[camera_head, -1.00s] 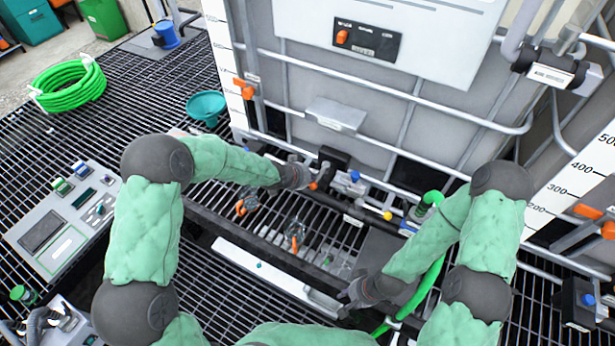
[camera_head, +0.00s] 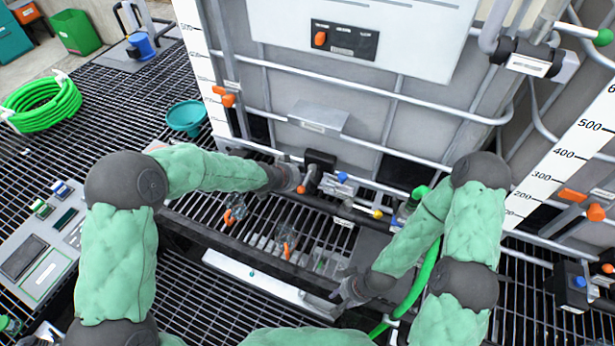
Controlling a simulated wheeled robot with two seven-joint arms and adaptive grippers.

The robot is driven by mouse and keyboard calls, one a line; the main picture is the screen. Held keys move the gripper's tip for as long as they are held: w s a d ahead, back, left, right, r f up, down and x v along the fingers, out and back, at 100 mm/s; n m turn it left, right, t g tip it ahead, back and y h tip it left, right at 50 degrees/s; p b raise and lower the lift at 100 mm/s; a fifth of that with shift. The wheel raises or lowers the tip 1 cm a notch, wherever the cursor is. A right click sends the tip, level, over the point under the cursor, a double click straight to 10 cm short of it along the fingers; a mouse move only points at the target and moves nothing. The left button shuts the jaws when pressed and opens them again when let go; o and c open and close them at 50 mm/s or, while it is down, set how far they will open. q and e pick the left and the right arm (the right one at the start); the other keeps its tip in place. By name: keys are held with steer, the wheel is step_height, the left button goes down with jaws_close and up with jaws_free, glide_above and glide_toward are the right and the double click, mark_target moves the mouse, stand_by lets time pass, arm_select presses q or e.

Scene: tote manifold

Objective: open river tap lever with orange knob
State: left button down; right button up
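A small orange knob (camera_head: 301,189) shows at the black valve block (camera_head: 319,160) on the manifold below the grey tank. My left gripper (camera_head: 297,180) is right at this knob, from its left side. Its fingers are dark and partly lost against the valve, so I cannot tell whether they touch or grip it. A blue knob (camera_head: 342,177) and a yellow knob (camera_head: 377,213) sit farther right along the manifold. My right gripper (camera_head: 338,297) hangs lower, near the front rail, with its fingers apart and nothing visible between them. No readable "river" label shows.
Clear fittings with orange parts (camera_head: 234,209) (camera_head: 286,250) lie in the tray below the manifold. A green hose (camera_head: 416,285) runs down beside my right forearm. A teal bowl (camera_head: 187,117) and a coiled green hose (camera_head: 42,102) are at left. The tank (camera_head: 270,110) blocks the far side.

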arm_select(q)
steer(key=shift+s+r, duration=0.1)
steer(key=shift+r, duration=0.3)
steer(key=shift+s+d+r+b, duration=0.4)
steer(key=shift+s+r, duration=0.25)
steer(key=shift+r, duration=0.2)
steer(key=shift+s+d+r, duration=0.5)
steer(key=shift+s+r, duration=0.25)
steer(key=shift+r, duration=0.15)
steer(key=shift+s+d+r, duration=0.5)
steer(key=shift+s+r, duration=0.25)
steer(key=shift+r, duration=0.15)
